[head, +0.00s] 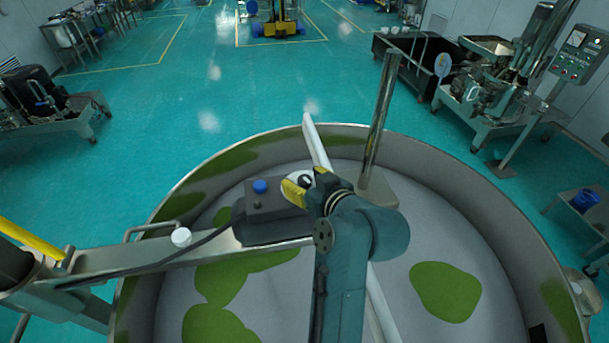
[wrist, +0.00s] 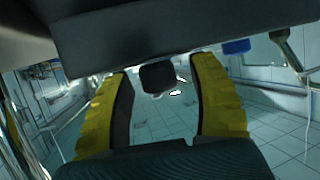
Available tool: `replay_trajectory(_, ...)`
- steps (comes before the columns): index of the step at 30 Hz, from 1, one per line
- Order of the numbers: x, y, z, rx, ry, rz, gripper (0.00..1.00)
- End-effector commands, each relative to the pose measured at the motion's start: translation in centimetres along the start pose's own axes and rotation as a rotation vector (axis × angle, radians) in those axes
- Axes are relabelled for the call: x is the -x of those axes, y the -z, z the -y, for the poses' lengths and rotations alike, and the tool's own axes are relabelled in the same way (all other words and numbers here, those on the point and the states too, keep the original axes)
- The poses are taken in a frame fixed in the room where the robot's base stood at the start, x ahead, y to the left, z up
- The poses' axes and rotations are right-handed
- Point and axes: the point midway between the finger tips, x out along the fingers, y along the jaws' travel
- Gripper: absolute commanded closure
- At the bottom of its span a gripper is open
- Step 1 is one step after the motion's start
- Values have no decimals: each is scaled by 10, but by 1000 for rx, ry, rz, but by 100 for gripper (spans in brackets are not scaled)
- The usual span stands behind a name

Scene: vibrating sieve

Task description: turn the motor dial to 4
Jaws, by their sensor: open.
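The dark motor box (head: 268,212) sits on the metal arm over the large round sieve. A blue button (head: 260,186) is on its top, and it also shows in the wrist view (wrist: 236,46). A black dial knob (wrist: 158,77) sticks out from the box between my gripper's fingers. My gripper (head: 304,182) is at the right side of the box. Its yellow fingers (wrist: 161,66) are apart, one on each side of the knob, with gaps visible. The dial's numbers and pointer cannot be read.
The round metal sieve (head: 475,186) with green patches lies under my arm. An upright metal post (head: 380,95) and a long white bar (head: 316,143) stand close to my gripper. A white-capped fitting (head: 181,237) is on the metal arm at left.

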Motion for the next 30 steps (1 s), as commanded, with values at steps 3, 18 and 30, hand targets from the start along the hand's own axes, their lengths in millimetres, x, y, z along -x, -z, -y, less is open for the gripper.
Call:
replay_trajectory(3,-1,0,0,0,-1,-1,40)
replay_trajectory(18,-1,0,0,-1,0,-1,100)
replay_trajectory(30,-1,-1,1,-14,-32,1,100)
